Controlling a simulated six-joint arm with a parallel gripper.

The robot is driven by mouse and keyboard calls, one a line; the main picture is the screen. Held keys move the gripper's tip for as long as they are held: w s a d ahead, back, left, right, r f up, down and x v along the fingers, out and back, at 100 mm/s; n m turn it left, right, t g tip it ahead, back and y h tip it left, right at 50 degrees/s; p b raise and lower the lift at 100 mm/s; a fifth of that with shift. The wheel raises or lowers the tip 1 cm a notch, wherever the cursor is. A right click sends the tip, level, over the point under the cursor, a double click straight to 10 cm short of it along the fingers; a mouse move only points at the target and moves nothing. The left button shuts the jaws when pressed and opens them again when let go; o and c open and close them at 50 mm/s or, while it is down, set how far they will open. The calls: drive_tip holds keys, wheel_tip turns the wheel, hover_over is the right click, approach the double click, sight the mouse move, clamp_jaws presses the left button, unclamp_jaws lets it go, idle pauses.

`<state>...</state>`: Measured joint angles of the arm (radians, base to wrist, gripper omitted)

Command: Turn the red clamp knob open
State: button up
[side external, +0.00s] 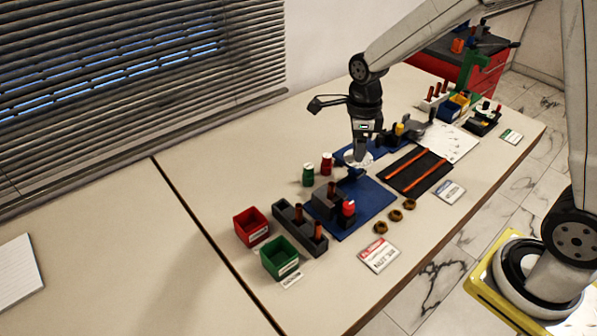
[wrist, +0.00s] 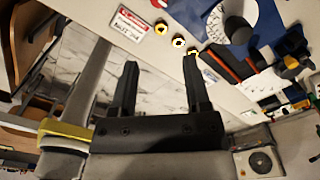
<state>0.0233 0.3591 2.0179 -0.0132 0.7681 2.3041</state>
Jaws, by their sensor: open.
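The red clamp knob (side external: 348,207) sits on top of a small dark post, beside a grey block (side external: 327,200) on the blue mat (side external: 368,215). My gripper (side external: 352,174) points down above the far part of the mat, behind and apart from the knob. A white round dial (side external: 358,158) shows partly behind it. In the wrist view my gripper (wrist: 161,72) has its two black fingers spread with nothing between them. The white dial (wrist: 236,22) shows there on the blue mat. I cannot make out the red knob in the wrist view.
A red bin (side external: 251,227), a green bin (side external: 281,257) and a dark rack with orange-brown pegs (side external: 300,229) stand at the near left. Several brass nuts (side external: 395,215) lie right of the mat. Red (side external: 326,163) and green (side external: 308,174) bottles stand behind it. The left table is mostly clear.

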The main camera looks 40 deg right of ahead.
hover_over(349, 205)
wheel_tip(349, 205, down, 11)
drive_tip(key=shift+f, duration=0.1)
idle(0.4)
drive_tip(key=shift+f, duration=3.8)
drive_tip(key=shift+c, duration=0.2)
clamp_jaws()
